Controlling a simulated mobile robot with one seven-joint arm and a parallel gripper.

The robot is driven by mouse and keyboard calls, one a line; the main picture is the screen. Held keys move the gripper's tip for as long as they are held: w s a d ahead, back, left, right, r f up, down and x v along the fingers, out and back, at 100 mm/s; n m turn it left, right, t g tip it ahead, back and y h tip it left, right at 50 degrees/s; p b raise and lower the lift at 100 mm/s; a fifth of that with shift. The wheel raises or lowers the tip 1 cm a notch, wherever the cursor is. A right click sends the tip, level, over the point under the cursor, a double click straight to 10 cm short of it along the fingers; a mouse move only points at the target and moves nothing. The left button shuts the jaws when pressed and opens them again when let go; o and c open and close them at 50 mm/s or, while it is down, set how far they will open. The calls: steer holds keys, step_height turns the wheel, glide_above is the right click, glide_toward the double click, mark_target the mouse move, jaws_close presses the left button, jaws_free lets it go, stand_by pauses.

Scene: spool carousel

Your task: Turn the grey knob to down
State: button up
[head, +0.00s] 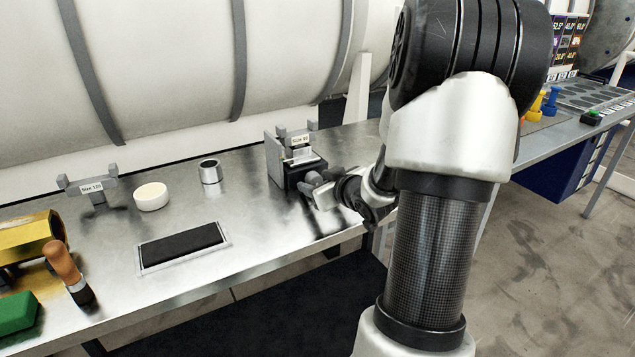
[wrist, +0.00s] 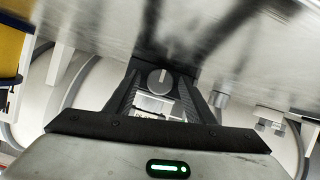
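The grey knob (wrist: 159,82) is round with a paler raised bar across its face. It sits on the front of a dark box-like device, between my gripper's fingers in the wrist view. The bar runs roughly up and down in that tilted picture. My gripper (wrist: 160,92) has its two dark fingers apart, one on each side of the knob, with a gap showing on both sides. In the head view the device (head: 284,172) stands on the metal bench, and my gripper (head: 322,190) reaches its front from the right. The knob is partly hidden there.
On the bench (head: 225,285) are a metal cylinder (head: 209,171), a white round piece (head: 151,196), a dark framed pad (head: 181,246), a grey cradle (head: 97,190) and an orange-handled tool (head: 65,268). A large white cylinder (head: 180,60) lies behind. The bench's front edge is below my arm.

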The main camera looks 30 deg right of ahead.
steer(key=p+v, duration=0.4)
steer(key=v, duration=1)
steer(key=shift+s+r+p, duration=0.3)
steer(key=s+b, duration=0.1)
steer(key=b, duration=0.1)
steer(key=shift+s+b, duration=0.25)
steer(key=shift+b, duration=0.05)
steer(key=shift+s+a+r, duration=0.15)
steer(key=shift+s+r, duration=0.2)
steer(key=shift+s, duration=0.15)
